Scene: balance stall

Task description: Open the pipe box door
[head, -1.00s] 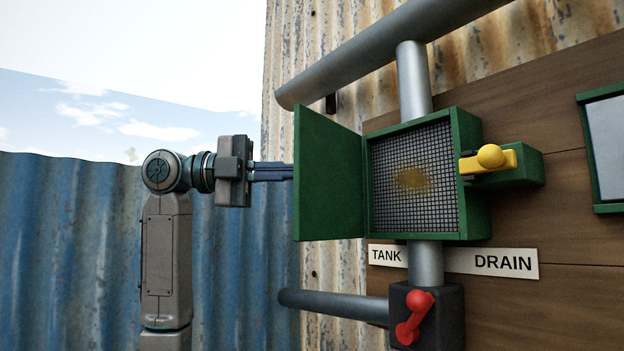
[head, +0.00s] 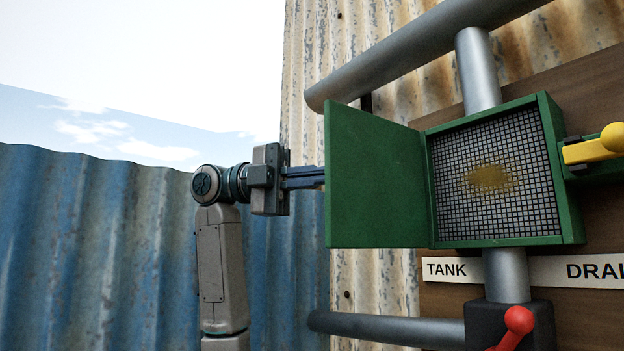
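The green pipe box (head: 568,180) is mounted on a vertical grey pipe on the wooden board. Its green door (head: 375,180) stands swung wide open to the left, showing a dark mesh with a yellow-brown stain (head: 492,177) inside. My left gripper (head: 322,177) reaches in from the left to the door's outer edge. Its fingertips are hidden behind the door or end at its edge, so I cannot tell whether they grip it. My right gripper is not in view.
A yellow lever (head: 592,150) sticks out at the box's right side. A red lever (head: 517,322) is below, under the TANK (head: 447,269) and DRAIN label. Grey pipes (head: 400,66) cross above and below. Blue corrugated fence (head: 90,250) stands at left.

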